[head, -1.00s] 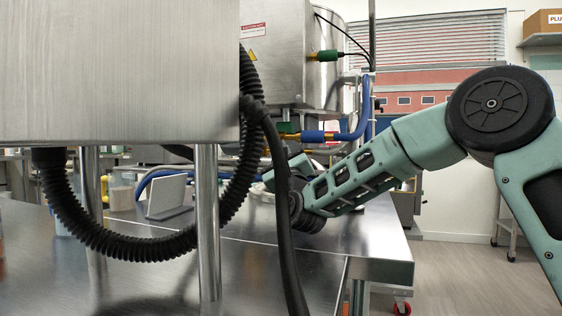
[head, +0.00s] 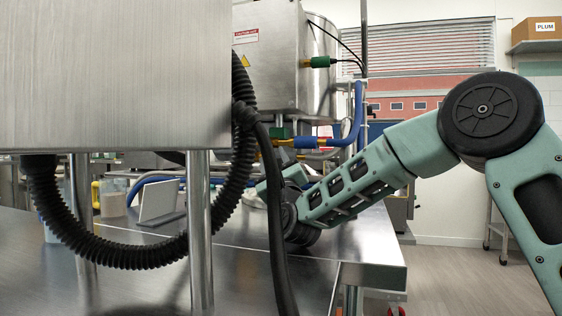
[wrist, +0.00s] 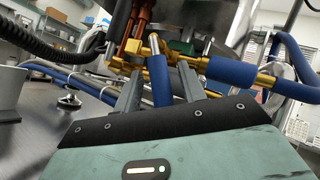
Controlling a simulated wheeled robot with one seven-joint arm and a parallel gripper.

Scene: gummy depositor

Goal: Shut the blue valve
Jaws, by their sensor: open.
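In the wrist view, a blue lever handle (wrist: 159,82), apparently the blue valve's, hangs from the brass pipework (wrist: 190,84). My gripper (wrist: 160,78) is open, with one grey finger on each side of this handle. I cannot tell whether either finger touches it. A thicker blue sleeve (wrist: 231,71) lies along the pipe to the right of the fingers. In the head view, the sleeve (head: 306,142) shows below the steel vessel. My gripper's fingertips are hidden there behind the black hose and my wrist.
A ribbed black hose (head: 120,248) loops in front of the steel table (head: 250,270). A large steel box (head: 110,80) blocks the left of the head view. A blue hose (wrist: 294,60) curves at right.

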